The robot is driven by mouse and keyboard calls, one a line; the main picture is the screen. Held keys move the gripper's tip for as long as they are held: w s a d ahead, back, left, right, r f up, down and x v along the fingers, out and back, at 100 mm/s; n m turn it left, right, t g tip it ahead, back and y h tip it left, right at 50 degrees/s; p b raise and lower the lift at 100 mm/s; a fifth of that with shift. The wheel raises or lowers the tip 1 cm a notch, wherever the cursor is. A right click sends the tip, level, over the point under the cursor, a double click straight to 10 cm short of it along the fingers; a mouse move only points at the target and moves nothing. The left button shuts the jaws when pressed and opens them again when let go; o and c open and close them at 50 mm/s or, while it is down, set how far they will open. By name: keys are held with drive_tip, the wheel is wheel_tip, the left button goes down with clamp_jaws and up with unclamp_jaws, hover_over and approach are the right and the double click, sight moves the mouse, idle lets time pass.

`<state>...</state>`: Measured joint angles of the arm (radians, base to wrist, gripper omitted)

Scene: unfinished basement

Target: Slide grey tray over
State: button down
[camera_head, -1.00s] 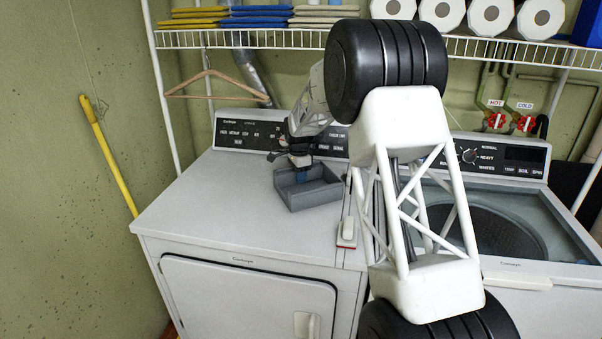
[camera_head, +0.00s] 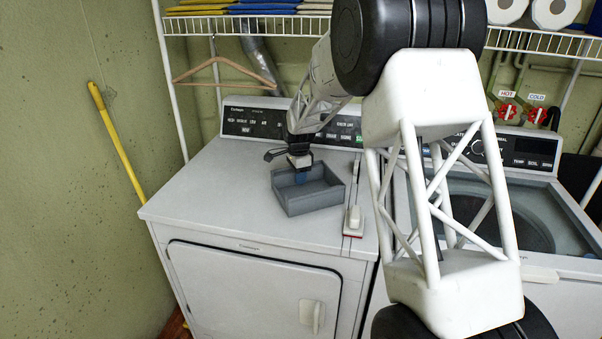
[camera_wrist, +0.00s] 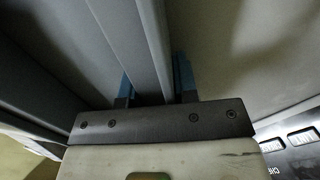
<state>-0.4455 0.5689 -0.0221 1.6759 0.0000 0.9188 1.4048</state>
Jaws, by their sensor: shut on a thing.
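The grey tray (camera_head: 318,200) is a shallow open box, flat on the white dryer top (camera_head: 215,200), left of centre in the head view. My gripper (camera_head: 301,177) reaches down to its far left part, with blue fingertips low at the tray. In the wrist view my gripper (camera_wrist: 156,85) has one blue finger on each side of a grey tray wall (camera_wrist: 150,45), shut on it. The tray's inside shows no contents in the head view. The exact finger contact is partly hidden.
A small white object with a red base (camera_head: 353,220) stands just right of the tray. The dryer's control panel (camera_head: 255,122) rises behind. The washer (camera_head: 560,215) is at right. Dryer top to the left is clear. A wire shelf (camera_head: 230,27) hangs above.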

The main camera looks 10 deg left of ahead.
drive_tip(key=shift+s+a, duration=0.1)
drive_tip(key=shift+s, duration=1.15)
drive_tip(key=c, duration=0.8)
unclamp_jaws()
wheel_tip(320, 180, up, 8)
drive_tip(key=shift+f, duration=0.1)
